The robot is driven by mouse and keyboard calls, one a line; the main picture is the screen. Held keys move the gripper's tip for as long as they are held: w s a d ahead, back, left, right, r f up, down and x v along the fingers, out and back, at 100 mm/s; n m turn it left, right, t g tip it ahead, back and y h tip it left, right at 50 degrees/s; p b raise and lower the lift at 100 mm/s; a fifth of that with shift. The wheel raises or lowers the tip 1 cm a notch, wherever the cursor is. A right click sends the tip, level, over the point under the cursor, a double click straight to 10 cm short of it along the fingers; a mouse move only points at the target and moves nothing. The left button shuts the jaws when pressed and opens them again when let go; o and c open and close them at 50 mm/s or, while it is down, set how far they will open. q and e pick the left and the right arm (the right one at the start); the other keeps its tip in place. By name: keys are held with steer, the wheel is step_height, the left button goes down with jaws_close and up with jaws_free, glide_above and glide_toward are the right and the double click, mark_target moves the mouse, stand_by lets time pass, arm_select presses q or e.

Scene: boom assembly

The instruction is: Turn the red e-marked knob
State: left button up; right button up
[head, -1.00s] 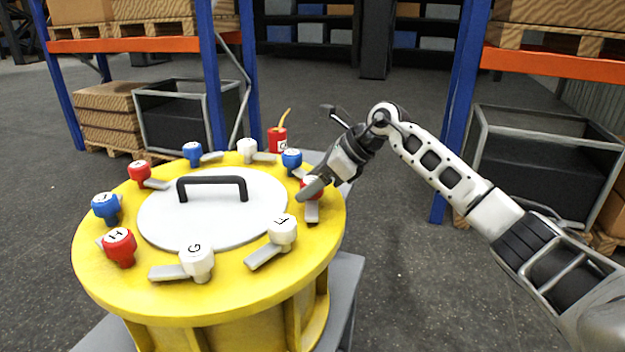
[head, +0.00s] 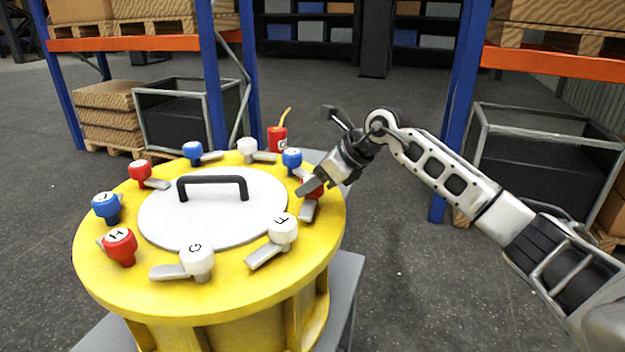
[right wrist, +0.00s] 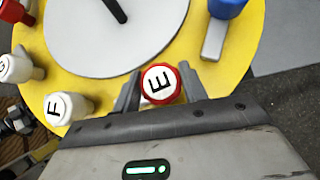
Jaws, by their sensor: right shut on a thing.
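The red knob marked E (right wrist: 160,84) sits on the yellow drum's rim between the two fingers of my right gripper (right wrist: 158,90) in the right wrist view. In the head view my right gripper (head: 312,187) reaches in from the right and partly hides the red knob (head: 318,187). The right gripper is shut on the red knob.
The yellow drum (head: 165,290) carries several other knobs, including white F (head: 283,229), white G (head: 197,262) and a blue one (head: 291,159) close to my gripper. A black handle (head: 212,181) rises from the grey lid. A red can (head: 278,138) stands behind the drum.

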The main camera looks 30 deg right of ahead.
steer(key=m+t+h, duration=0.1)
steer(key=m, duration=0.1)
steer(key=shift+m+h, duration=0.4)
steer(key=m+t+h+b, duration=0.1)
steer(key=m+h+b, duration=0.1)
steer(key=m, duration=0.1)
steer(key=shift+a+f+m+h, duration=0.1)
steer(key=shift+m+h, duration=0.2)
steer(key=shift+h, duration=0.1)
steer(key=shift+m+h+b, duration=0.65)
steer(key=shift+m+h, duration=0.05)
steer(key=shift+m, duration=0.2)
steer(key=m+h+b, duration=0.2)
steer(key=m, duration=0.1)
steer(key=shift+m+g+h, duration=0.3)
steer(key=shift+m+g+h+b, duration=0.3)
steer(key=shift+m+h+b, duration=0.45)
steer(key=shift+m, duration=0.35)
steer(key=shift+m+g+h, duration=0.3)
steer(key=shift+m+h, duration=0.15)
steer(key=shift+m, duration=0.15)
arm_select(q)
steer(key=f, duration=0.2)
steer(key=shift+w+d+f+n+t+h+b, duration=0.15)
steer(key=shift+d+f+n+t+h+b, duration=0.15)
steer(key=shift+d+f+t+h, duration=0.1)
arm_select(e)
steer(key=shift+m, duration=0.3)
steer(key=shift+g+h, duration=0.3)
